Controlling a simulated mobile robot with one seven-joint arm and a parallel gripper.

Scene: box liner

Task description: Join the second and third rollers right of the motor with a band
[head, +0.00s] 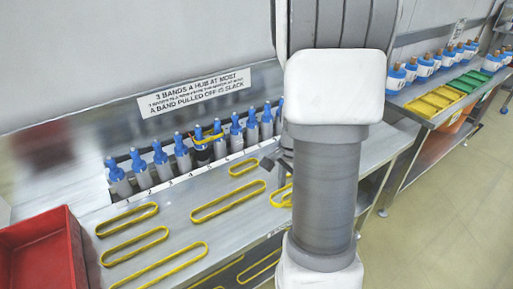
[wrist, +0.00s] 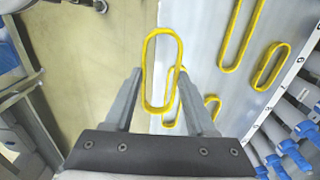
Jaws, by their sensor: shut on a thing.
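A row of grey rollers with blue hubs (head: 161,158) runs along the back of the metal bench. One darker unit in the row (head: 202,152), possibly the motor, has a yellow band around its hub that reaches the roller to its right (head: 219,142). My gripper (wrist: 158,88) is shut on a yellow band (wrist: 147,72), which lies between its fingers in the wrist view. In the head view my gripper (head: 281,163) is mostly hidden by my arm, near the right end of the row. The rollers behind my arm are hidden.
Several loose yellow bands lie on the bench, such as a long one (head: 194,217) and a short one (head: 232,170). A red bin (head: 42,262) stands at the left. A sign (head: 195,93) is above the rollers. Another bench (head: 400,100) with yellow and green trays is at right.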

